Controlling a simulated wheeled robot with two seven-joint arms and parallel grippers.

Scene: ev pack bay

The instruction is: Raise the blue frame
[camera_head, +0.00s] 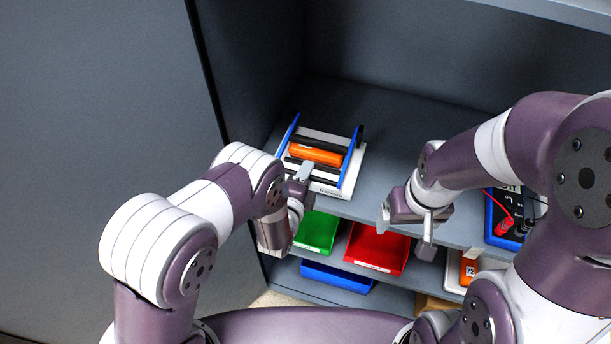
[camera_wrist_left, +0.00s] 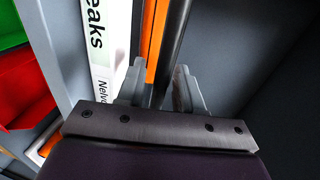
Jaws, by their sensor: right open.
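The blue frame (camera_head: 349,158) stands on the shelf, with blue side plates, dark cross bars and an orange cylinder (camera_head: 315,154) between them. A white labelled base (camera_head: 355,170) lies under it. My left gripper (camera_head: 302,176) is at the frame's near side. In the left wrist view, its two fingers (camera_wrist_left: 160,85) stand apart on either side of a dark bar (camera_wrist_left: 172,45), with an orange strip showing beside the bar; I see no firm grip. My right gripper (camera_head: 405,230) is open and empty, in front of the shelf edge, right of the frame.
Below the shelf are a green bin (camera_head: 316,232), a red bin (camera_head: 377,248) and a blue bin (camera_head: 337,276). A blue meter with red leads (camera_head: 505,222) stands at the right, partly behind my right arm. The shelf (camera_head: 400,135) right of the frame is clear. Walls close the left and back.

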